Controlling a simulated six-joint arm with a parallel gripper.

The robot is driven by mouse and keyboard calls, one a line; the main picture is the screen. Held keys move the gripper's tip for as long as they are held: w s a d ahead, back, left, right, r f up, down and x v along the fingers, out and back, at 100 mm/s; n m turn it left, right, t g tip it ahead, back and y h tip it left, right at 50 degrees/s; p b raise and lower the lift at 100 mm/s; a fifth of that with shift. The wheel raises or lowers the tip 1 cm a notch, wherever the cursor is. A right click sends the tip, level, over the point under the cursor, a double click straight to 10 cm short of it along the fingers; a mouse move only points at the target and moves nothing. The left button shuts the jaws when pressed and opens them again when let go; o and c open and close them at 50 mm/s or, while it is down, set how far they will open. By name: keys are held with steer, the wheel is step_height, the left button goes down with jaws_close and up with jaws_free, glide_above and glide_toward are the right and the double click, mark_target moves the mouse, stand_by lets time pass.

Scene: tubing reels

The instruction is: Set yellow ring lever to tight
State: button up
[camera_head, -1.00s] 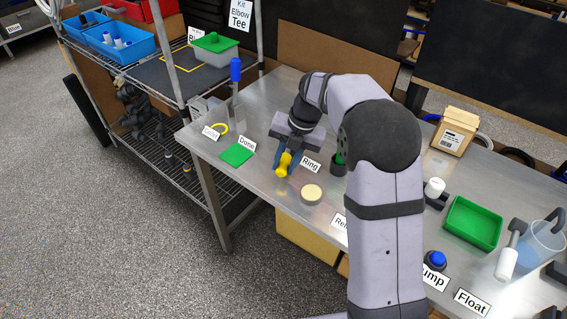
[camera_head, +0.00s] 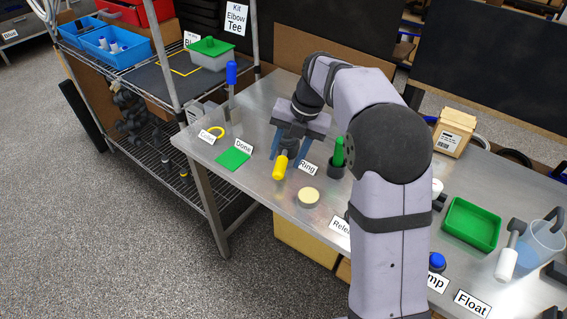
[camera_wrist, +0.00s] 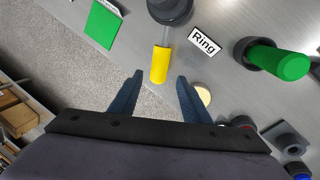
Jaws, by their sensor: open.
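The yellow lever handle (camera_head: 280,166) sticks out toward the table's front edge, by the "Ring" label (camera_head: 308,167). In the wrist view the yellow handle (camera_wrist: 160,65) is on a thin metal rod that runs to a dark round base (camera_wrist: 170,10), partly cut off by the frame edge. My gripper (camera_head: 290,155) is open above the table at the lever. In the wrist view its two blue fingers (camera_wrist: 158,90) are spread, with the handle's end just ahead of the gap between them. I cannot tell whether a finger touches it. My gripper hides the lever's base in the head view.
A green handle in a dark cup (camera_head: 338,158) stands right of the lever. A cream round disc (camera_head: 308,196) lies in front. A green "Done" square (camera_head: 232,159) and an upright blue-topped lever (camera_head: 231,75) are to the left. A green tray (camera_head: 470,225) is at right.

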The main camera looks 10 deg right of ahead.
steer(key=shift+v, duration=1.35)
steer(key=shift+s, duration=0.1)
steer(key=s+m, duration=0.2)
steer(key=m, duration=0.1)
steer(key=s+d+f+m, duration=0.1)
steer(key=s+m, duration=0.1)
steer(key=m, duration=0.1)
steer(key=s+f+m+h+p, duration=0.1)
steer(key=s+m, duration=0.1)
steer(key=m, duration=0.1)
steer(key=shift+d, duration=0.2)
steer(key=s+m, duration=0.2)
steer(key=m, duration=0.1)
steer(key=s+d+f+m+p, duration=0.1)
steer(key=s+m, duration=0.1)
steer(key=s+f+m, duration=0.1)
steer(key=s+m, duration=0.1)
steer(key=m, duration=0.1)
steer(key=shift+s+d+m+g+h, duration=0.2)
steer(key=shift+s+m+g+h, duration=0.1)
steer(key=shift+s, duration=0.05)
steer(key=s+d+f+m+h+p, duration=0.1)
steer(key=s+f+m, duration=0.3)
steer(key=s+m, duration=0.9)
steer(key=shift+d+f+m+p, duration=0.15)
steer(key=shift+d+m+p, duration=0.35)
steer(key=shift+m, duration=0.3)
